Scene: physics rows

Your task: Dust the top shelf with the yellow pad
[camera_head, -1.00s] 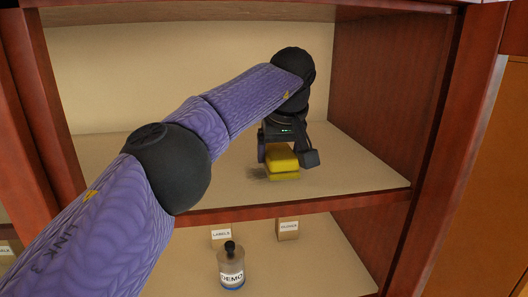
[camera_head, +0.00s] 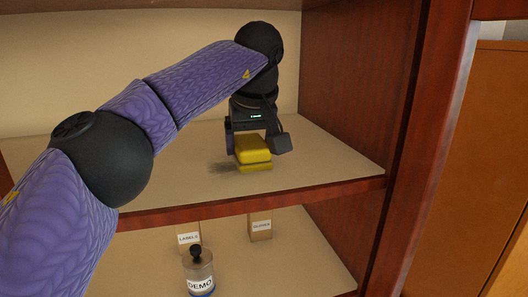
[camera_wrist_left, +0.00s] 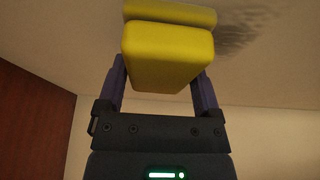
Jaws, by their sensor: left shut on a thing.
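The yellow pad (camera_head: 253,150) is held upright between the fingers of my left gripper (camera_head: 255,146), above the top shelf board (camera_head: 330,165). The gripper points down and is shut on the pad. The pad's lower end is at or just above the board; I cannot tell whether it touches. A grey dust smudge (camera_head: 222,167) lies on the board, just left of the pad. In the left wrist view the pad (camera_wrist_left: 166,58) sits between both fingers, with the smudge (camera_wrist_left: 245,30) beside it. My right gripper is not in view.
The red-brown side wall (camera_head: 365,90) stands to the right of my gripper, with clear board between. On the shelf below are a DEMO bottle (camera_head: 199,272), a LABELS box (camera_head: 188,237) and another small labelled box (camera_head: 261,225).

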